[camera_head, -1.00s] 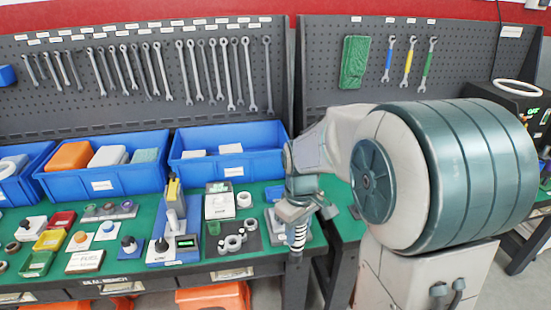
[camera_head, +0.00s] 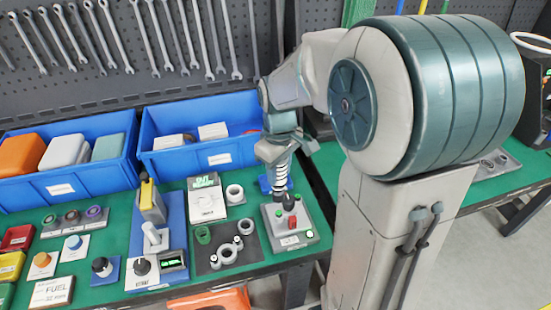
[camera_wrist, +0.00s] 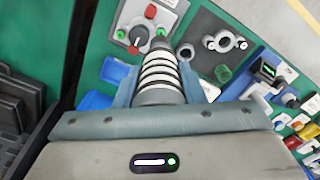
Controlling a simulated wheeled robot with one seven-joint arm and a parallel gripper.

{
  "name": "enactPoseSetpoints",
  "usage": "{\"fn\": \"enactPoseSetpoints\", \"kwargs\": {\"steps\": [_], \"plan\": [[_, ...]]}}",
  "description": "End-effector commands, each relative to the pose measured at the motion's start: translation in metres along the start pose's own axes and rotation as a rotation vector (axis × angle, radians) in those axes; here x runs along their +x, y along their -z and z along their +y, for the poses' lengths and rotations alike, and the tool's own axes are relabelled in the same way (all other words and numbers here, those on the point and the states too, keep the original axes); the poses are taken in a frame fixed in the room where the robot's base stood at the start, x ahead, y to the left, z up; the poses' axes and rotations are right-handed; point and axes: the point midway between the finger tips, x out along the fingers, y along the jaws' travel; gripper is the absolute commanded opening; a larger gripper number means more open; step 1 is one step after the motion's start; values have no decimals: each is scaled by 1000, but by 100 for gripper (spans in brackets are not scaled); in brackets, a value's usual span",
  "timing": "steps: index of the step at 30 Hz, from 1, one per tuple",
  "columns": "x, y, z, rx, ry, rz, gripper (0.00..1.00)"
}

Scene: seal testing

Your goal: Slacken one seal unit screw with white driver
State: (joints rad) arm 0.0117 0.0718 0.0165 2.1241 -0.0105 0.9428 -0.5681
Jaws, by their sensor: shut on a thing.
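My gripper (camera_head: 279,160) is shut on the white driver (camera_head: 280,180), which has a white-and-black ringed handle and points down. In the wrist view the driver (camera_wrist: 160,75) lies between the two blue-grey fingers. Its lower end is over a grey box (camera_head: 303,238) with a black knob, a red part and green buttons, near the right end of the green bench. The box (camera_wrist: 125,40) also shows beyond the driver in the wrist view. I cannot tell whether the tip touches it. No seal unit screw can be made out.
A dark plate with grey rings (camera_head: 226,248) lies left of the box. A blue stand with a yellow-topped tool (camera_head: 150,203) is further left. Blue bins (camera_head: 225,160) line the back, below hanging wrenches. The bench's front edge is close to the box.

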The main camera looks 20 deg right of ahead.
Motion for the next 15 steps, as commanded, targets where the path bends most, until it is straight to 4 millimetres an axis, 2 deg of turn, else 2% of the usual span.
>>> {"fn": "enactPoseSetpoints", "kwargs": {"steps": [15], "plan": [[42, 0, 0, 2, 0, 0, 9]]}}
